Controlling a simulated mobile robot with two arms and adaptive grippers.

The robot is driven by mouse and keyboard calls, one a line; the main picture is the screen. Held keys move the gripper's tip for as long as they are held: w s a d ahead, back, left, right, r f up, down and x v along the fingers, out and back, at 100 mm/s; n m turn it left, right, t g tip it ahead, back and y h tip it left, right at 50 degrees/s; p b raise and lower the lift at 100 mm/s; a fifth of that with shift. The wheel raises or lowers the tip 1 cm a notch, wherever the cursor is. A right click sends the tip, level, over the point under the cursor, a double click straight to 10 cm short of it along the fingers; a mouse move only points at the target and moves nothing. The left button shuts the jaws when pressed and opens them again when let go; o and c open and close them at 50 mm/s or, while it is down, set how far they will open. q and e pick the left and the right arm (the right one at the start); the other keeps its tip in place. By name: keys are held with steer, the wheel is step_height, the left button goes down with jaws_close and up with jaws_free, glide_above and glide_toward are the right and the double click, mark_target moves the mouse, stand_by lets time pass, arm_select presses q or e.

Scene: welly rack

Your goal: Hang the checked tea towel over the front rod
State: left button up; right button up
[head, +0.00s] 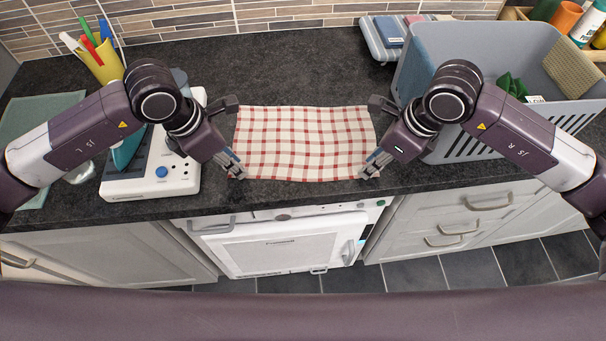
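The red-and-white checked tea towel (304,143) lies spread out on the dark worktop, its front edge close to the worktop's front edge. My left gripper (233,138) is at the towel's left edge, with its two fingers wide apart. My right gripper (376,138) is at the towel's right edge, also with its fingers wide apart. The near fingertips are by the towel's front corners; whether they touch the cloth is unclear. Below the worktop is a white appliance (285,243) with a door. I cannot clearly pick out the front rod.
A grey slotted crate (470,146) stands on the right, behind my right arm. A white device with a blue button (162,172) is on the left, partly under my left arm. A yellow cup of pens (104,64) and a blue-grey scale-like item (383,42) stand further back. The worktop behind the towel is clear.

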arm_select(q)
steer(key=shift+f, duration=0.15)
jaws_close()
arm_select(e)
steer(key=shift+f, duration=0.15)
jaws_close()
stand_by(1.1)
